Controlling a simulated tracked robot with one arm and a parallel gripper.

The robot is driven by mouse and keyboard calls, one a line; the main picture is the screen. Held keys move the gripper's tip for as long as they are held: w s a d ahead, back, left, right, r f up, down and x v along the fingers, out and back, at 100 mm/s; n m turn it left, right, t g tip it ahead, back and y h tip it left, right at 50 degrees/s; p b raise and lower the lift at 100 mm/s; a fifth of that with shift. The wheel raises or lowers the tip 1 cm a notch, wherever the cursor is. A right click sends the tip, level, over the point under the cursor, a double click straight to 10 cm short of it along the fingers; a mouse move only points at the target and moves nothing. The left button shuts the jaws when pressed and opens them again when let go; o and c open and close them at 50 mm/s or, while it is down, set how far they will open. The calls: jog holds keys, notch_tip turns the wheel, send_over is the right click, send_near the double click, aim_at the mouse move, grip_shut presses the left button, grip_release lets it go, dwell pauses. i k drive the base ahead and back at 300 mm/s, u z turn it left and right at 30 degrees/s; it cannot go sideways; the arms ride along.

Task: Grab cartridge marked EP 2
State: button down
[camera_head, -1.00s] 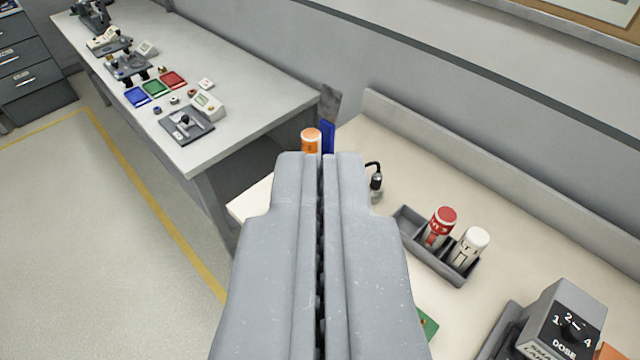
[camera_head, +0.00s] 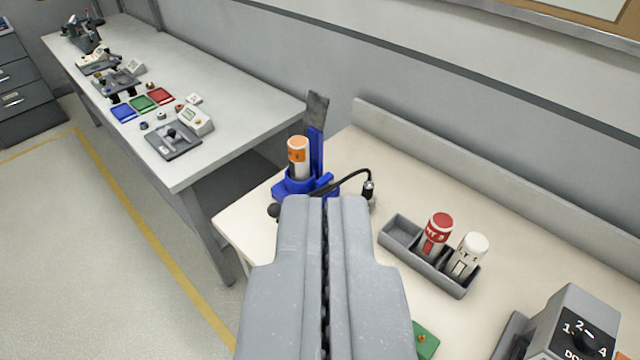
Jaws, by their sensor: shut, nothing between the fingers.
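My gripper (camera_head: 325,200) is shut and empty, pointing over the beige bench. Just beyond its tips, a white cartridge with an orange label and cap (camera_head: 298,158) stands upright in a blue holder (camera_head: 294,188); its marking is too small to read. A grey rack (camera_head: 401,229) to the right of my gripper holds a red-capped cartridge with a red label (camera_head: 436,236) and a white cartridge (camera_head: 467,256). The rack's left compartment is empty. I cannot make out "EP 2" on any of them.
A grey dose box with a numbered dial (camera_head: 574,328) stands at the lower right. A black cable (camera_head: 345,178) runs from the holder to a small metal-ended piece. A grey table (camera_head: 235,90) with coloured trays is at the left.

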aim_at(297, 145)
jog(key=z, duration=1.7)
jog(key=k, duration=1.4)
jog(key=u, duration=1.3)
jog(key=i, duration=1)
jog(key=z, duration=0.05)
